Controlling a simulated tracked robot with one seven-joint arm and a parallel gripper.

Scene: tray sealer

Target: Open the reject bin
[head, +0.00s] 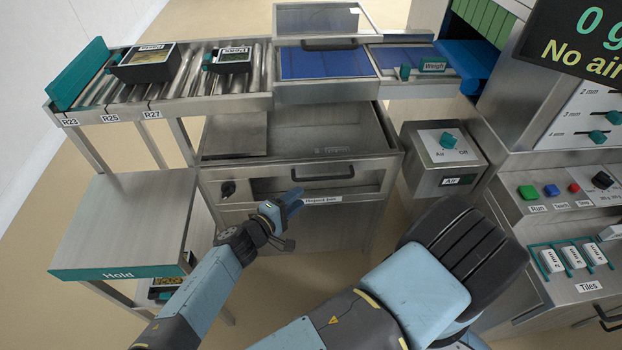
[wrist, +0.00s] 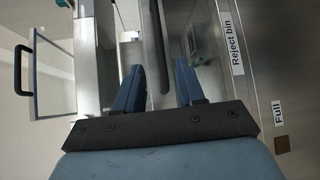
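The label "Reject bin" (head: 322,200) sits below the handle and also shows in the wrist view (wrist: 237,45). My gripper (head: 297,196) is in front of the bin, just below the handle's left end. In the wrist view my gripper (wrist: 158,75) has its blue fingers apart and nothing held; the dark handle (wrist: 158,45) appears between and beyond them. I cannot tell whether they touch it.
The Hold table (head: 125,225) stands left, the Air box (head: 445,160) right. Rollers (head: 195,75) carry two black trays above. A "Full" label (wrist: 278,112) and dark square are beside the bin label.

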